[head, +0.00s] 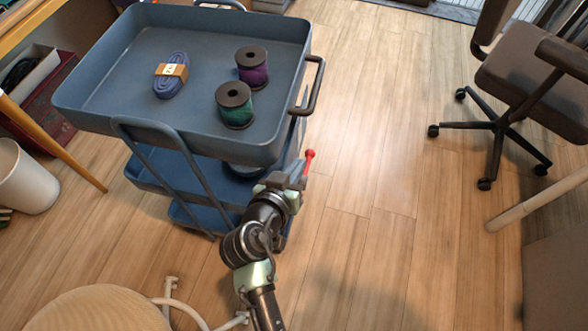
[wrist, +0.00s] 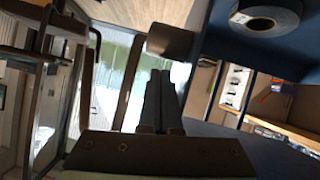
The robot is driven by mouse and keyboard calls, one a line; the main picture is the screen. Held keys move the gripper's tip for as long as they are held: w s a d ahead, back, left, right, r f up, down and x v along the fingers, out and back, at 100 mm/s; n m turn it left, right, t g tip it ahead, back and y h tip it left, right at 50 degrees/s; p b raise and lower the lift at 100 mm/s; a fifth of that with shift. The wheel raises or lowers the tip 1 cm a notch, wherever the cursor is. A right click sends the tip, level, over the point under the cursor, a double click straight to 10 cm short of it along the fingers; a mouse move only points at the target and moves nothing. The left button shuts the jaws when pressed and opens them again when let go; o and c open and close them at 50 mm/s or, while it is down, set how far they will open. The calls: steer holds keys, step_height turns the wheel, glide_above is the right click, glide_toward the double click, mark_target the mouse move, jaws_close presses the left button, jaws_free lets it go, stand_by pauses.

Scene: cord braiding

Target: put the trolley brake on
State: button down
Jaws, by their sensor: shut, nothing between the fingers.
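The blue trolley (head: 90,118) stands left of centre in the head view, with a top tray, lower shelves and a dark side handle (head: 318,85). A red-tipped lever (head: 309,155) shows at its right side, below the handle. I take it for the brake lever; its lower end is hidden by my gripper. My gripper (head: 298,170) is beside the trolley's right side, close to the lever; I cannot tell if they touch. In the wrist view my gripper (wrist: 159,85) has its fingers together and empty, with a dull cylindrical piece just beyond the tips.
The top tray holds a purple spool (head: 252,67), a green spool (head: 235,105) and a banded blue cord bundle (head: 171,76). A wheeled chair (head: 520,90) stands at the right. A round stool (head: 95,308) is at lower left. Floor right of the trolley is clear.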

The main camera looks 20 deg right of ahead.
mark_target(307, 157)
steer(key=shift+b+x, duration=0.6)
steer(key=shift+x, duration=2.15)
step_height(307, 157, down, 2)
steer(key=shift+w+d+f+b, duration=0.1)
steer(key=shift+w+b, duration=0.05)
steer(key=shift+b, duration=1.05)
steer(key=shift+r+p, duration=0.75)
steer(key=shift+r, duration=0.1)
steer(key=p+v, duration=0.3)
steer(key=v, duration=1)
steer(key=shift+f, duration=0.15)
